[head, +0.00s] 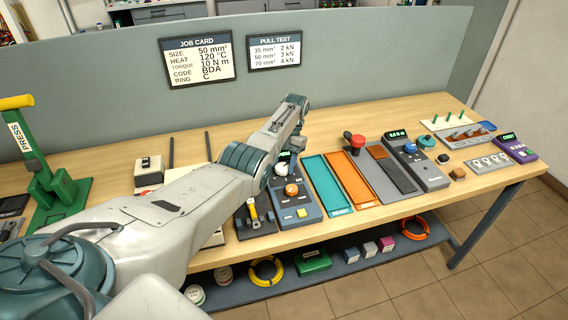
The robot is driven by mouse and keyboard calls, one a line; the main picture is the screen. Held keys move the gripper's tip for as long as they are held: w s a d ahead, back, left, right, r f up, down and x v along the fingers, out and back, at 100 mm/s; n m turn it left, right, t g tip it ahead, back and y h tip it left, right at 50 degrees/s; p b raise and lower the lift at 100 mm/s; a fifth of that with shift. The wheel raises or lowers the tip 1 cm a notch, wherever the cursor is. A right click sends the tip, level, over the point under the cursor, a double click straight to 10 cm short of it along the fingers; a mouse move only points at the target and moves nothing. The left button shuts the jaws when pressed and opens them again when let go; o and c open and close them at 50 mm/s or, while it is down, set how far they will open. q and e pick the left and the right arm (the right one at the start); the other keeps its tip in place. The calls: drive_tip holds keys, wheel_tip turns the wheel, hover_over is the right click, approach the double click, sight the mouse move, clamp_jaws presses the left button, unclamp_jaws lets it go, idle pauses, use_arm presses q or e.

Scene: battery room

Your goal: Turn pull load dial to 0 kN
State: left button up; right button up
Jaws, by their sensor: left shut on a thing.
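A blue-grey control box (313,215) stands on the bench in front of my left arm. It has a small lit display (283,156), too small to read, a white-rimmed orange dial (291,190) and a yellow button (302,213). My left gripper (288,171) points down over the upper part of this box and is shut on a dial there. Its fingertips are small and partly hidden by the wrist, so the exact grip is unclear. The dial's scale and setting cannot be read. My right gripper is not in view.
A second box (430,178) with a green display and blue knob stands further right. Teal (327,185) and orange (352,180) trays lie between, with a red knob (357,142) behind. A job card (198,58) and pull-test card (275,52) hang on the partition. A green press (55,185) stands left.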

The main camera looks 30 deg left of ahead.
use_arm(q)
drive_tip(key=shift+n, duration=0.3)
drive_tip(key=o, duration=1)
drive_tip(key=b+v, duration=0.8)
drive_tip(key=v, duration=0.2)
drive_tip(key=shift+w+a+r+b, duration=0.1)
drive_tip(key=shift+r+b, duration=0.2)
drive_tip(key=shift+r, duration=0.1)
